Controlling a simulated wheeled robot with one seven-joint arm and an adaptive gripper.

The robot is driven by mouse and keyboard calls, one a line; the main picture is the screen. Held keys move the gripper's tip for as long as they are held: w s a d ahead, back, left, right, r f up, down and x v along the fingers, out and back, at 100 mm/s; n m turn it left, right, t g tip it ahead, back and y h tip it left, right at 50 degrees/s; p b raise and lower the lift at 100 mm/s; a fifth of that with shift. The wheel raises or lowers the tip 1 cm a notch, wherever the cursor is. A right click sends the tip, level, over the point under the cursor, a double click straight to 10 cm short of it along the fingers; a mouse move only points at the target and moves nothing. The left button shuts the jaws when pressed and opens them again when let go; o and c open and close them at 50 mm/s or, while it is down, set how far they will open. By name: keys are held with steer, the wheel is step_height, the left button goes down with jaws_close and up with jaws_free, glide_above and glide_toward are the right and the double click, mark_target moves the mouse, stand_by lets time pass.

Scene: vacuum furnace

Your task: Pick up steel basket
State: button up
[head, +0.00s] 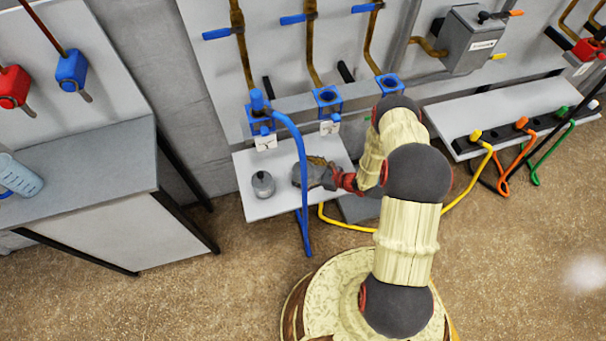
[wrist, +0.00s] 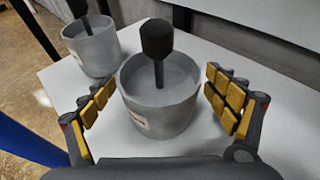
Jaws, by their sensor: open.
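Two grey cylindrical containers with black knobbed handles stand on a white shelf. I take the nearer one in the wrist view as the steel basket (wrist: 160,112); it is upright, with a small pale label on its side. My gripper (wrist: 160,92) is open, with its yellow-padded fingers on either side of this basket. A gap shows at the right finger; whether the left finger touches cannot be told. In the head view my gripper (head: 316,172) is over the shelf and largely hides this basket.
The second grey container (wrist: 93,50) stands close behind, to the left; it also shows in the head view (head: 263,185). A blue hose (head: 303,180) hangs in front of the white shelf (head: 262,208). Blue valves (head: 328,97) and pipes are on the wall behind. A grey bench (head: 85,165) is at left.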

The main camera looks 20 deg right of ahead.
steer(key=shift+c, duration=0.5)
steer(key=c, duration=1.3)
